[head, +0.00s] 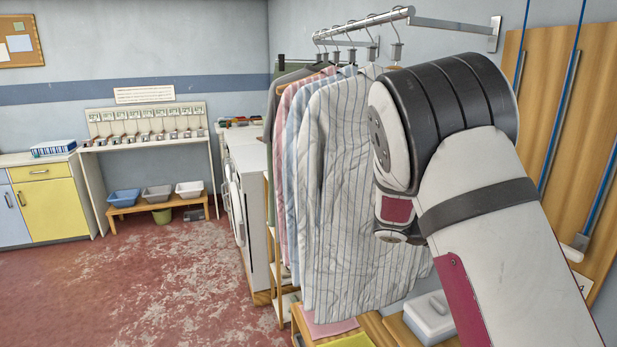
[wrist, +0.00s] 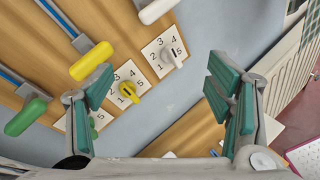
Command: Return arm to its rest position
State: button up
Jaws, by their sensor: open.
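My gripper (wrist: 157,105) shows in the wrist view with its two green-padded fingers spread wide and nothing between them. It faces a wooden panel (wrist: 60,60) on the blue-grey wall. A yellow handle (wrist: 91,61), a green handle (wrist: 27,117) and a white handle (wrist: 157,10) also show there. In the head view my arm is raised at the right, and my gripper is not visible there.
Striped shirts (head: 345,190) hang from a metal rail (head: 365,22) close beside my arm. A white box (head: 430,318) sits on a wooden surface below. White machines (head: 250,190) stand behind the shirts. Open red floor (head: 150,275) lies to the left.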

jog(key=s+a+r+m+t+y, duration=0.3)
jog(key=s+a+m+y, duration=0.2)
jog(key=s+a, duration=0.5)
jog(key=s+a+r+m+t+y, duration=0.3)
jog(key=s+a+m+y, duration=0.3)
jog(key=s+a+y, duration=0.4)
jog(key=shift+s+r+m+t, duration=0.3)
jog(key=shift+s+r, duration=0.45)
jog(key=shift+s, duration=2.6)
